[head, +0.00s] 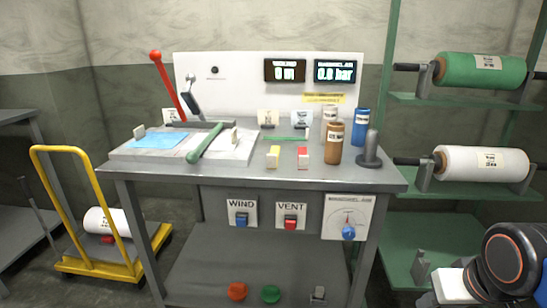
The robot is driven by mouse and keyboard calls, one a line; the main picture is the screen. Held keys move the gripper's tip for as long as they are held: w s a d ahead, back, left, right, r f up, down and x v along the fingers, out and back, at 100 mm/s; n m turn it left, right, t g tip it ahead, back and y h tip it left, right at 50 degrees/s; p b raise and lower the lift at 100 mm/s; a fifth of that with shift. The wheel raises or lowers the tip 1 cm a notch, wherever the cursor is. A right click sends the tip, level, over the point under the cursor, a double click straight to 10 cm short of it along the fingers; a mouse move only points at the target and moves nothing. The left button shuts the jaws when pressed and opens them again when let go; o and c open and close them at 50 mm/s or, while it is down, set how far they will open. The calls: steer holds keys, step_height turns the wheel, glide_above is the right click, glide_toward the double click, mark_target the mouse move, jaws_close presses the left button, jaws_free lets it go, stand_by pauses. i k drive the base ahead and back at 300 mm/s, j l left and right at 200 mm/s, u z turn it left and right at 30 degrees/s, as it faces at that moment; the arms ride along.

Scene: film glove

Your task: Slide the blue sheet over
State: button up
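The blue sheet (160,140) lies flat on the left part of a pale, low-walled plate or tray (122,154) on the grey workbench. A dark bar with a green handle (205,143) lies across the plate, just right of the sheet. A small pale upright piece (234,135) stands on the plate to the right of that handle. Part of my own arm shows at the bottom right corner, apart from the bench. My gripper is not in view.
The workbench (330,178) carries a red lever (164,80), yellow and red blocks, brown and blue bottles (361,126) and a grey post (371,148). Displays stand behind. A yellow trolley (65,200) is left; a green rack with rolls (480,70) is right.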

mark_target(142, 139)
steer(key=u, duration=1.25)
